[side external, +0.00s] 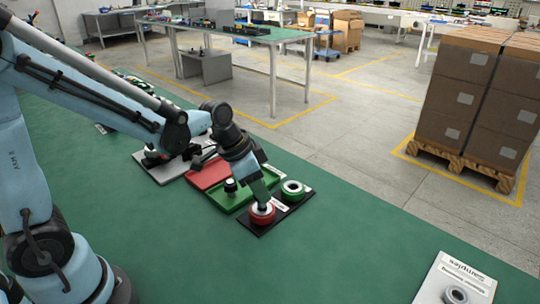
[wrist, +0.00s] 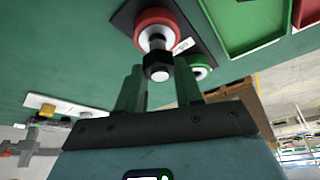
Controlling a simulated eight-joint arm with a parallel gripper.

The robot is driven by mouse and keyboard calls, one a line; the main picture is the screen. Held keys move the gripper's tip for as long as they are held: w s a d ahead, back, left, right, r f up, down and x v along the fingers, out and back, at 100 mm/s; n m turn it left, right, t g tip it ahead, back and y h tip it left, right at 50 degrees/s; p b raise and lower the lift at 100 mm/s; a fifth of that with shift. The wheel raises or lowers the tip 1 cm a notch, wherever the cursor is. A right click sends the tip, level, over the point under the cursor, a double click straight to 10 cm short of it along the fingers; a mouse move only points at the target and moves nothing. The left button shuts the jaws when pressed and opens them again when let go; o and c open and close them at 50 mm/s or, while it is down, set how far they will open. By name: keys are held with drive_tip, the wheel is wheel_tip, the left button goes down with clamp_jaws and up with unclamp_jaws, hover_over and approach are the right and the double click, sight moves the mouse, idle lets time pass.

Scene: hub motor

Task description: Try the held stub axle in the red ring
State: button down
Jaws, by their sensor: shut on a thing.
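The stub axle (wrist: 158,68), with a dark hex body and a pale end, is held between the green fingertips of my gripper (wrist: 159,66) in the wrist view. The red ring (wrist: 157,20), with a silvery bore, lies just beyond it, and the axle lines up with the bore. In the side view my gripper (side external: 264,204) points down right above the red ring (side external: 262,215), at or touching its top. Whether the axle's tip is inside the bore is hidden. The green ring (side external: 293,188) sits beside the red one on a black plate (side external: 282,219).
A green tray (side external: 222,201) holding a dark part (side external: 230,185) and a red tray (side external: 209,175) lie left of the plate. The green tabletop between is clear.

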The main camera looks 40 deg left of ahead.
drive_tip(key=shift+f, duration=0.55)
idle(0.8)
idle(0.6)
drive_tip(key=shift+c, duration=1.3)
unclamp_jaws()
drive_tip(key=shift+r, duration=0.1)
drive_tip(key=shift+r, duration=3.4)
drive_tip(key=shift+c, duration=0.4)
